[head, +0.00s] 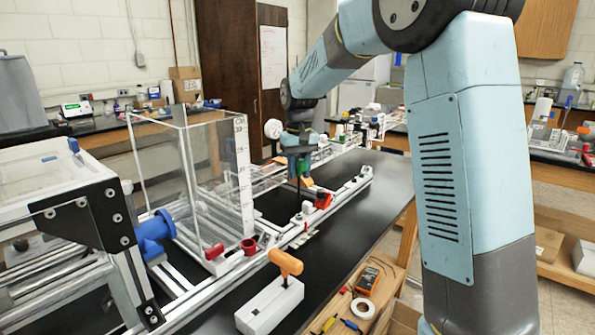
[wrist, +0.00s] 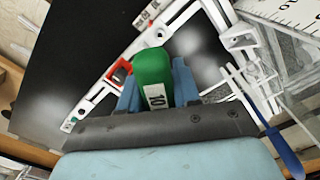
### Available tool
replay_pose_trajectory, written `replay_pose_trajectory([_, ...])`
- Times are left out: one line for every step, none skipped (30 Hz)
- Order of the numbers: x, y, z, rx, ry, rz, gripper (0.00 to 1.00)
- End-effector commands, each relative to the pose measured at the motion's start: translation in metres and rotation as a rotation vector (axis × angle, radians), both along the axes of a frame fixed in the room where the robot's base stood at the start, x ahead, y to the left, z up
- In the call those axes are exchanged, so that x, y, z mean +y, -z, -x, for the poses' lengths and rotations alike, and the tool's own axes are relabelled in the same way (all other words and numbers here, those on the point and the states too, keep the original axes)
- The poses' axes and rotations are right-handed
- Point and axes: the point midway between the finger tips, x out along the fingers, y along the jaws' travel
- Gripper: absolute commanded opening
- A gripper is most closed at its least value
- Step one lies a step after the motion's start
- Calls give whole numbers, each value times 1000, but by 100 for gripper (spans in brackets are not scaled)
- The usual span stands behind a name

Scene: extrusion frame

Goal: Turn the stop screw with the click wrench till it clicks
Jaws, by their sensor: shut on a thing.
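My gripper (head: 301,163) is shut on a green-handled tool, which I take to be the click wrench (head: 303,169). In the wrist view its green handle (wrist: 152,68) sits between the blue fingers and bears a label reading 10. In the head view a thin dark shaft points down below the gripper, above the white rail (head: 335,199). A small white fitting (head: 307,207) and a red part (head: 323,201) sit on the rail close below; the red part also shows in the wrist view (wrist: 118,72). I cannot make out the stop screw or whether the wrench tip touches anything.
An orange-handled tool (head: 286,262) stands in a white block (head: 268,308) on the black bench top. A clear tank (head: 205,165) with a scale stands left of the rail. A blue knob (head: 154,232) is on the near-left frame. The black surface right of the rail is mostly clear.

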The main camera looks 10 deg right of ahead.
Motion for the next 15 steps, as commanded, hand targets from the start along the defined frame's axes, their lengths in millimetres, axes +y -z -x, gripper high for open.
replay_pose_trajectory([-1,1,0,0,1,0,0])
replay_pose_trajectory([-1,2,0,0,1,0,0])
replay_pose_trajectory([-1,3,0,0,1,0,0])
replay_pose_trajectory([-1,5,0,0,1,0,0])
replay_pose_trajectory([-1,7,0,1,1,0,0])
replay_pose_trajectory([-1,10,0,1,1,0,0])
replay_pose_trajectory([-1,13,0,2,0,0,0])
replay_pose_trajectory([-1,16,0,2,0,0,0])
replay_pose_trajectory([-1,20,0,1,0,0,0])
replay_pose_trajectory([-1,23,1,2,0,0,0])
replay_pose_trajectory([0,25,0,2,0,0,0])
replay_pose_trajectory([0,29,0,2,0,0,0])
replay_pose_trajectory([0,32,0,1,0,0,0])
replay_pose_trajectory([0,35,0,1,0,0,0])
replay_pose_trajectory([0,38,0,2,0,0,0])
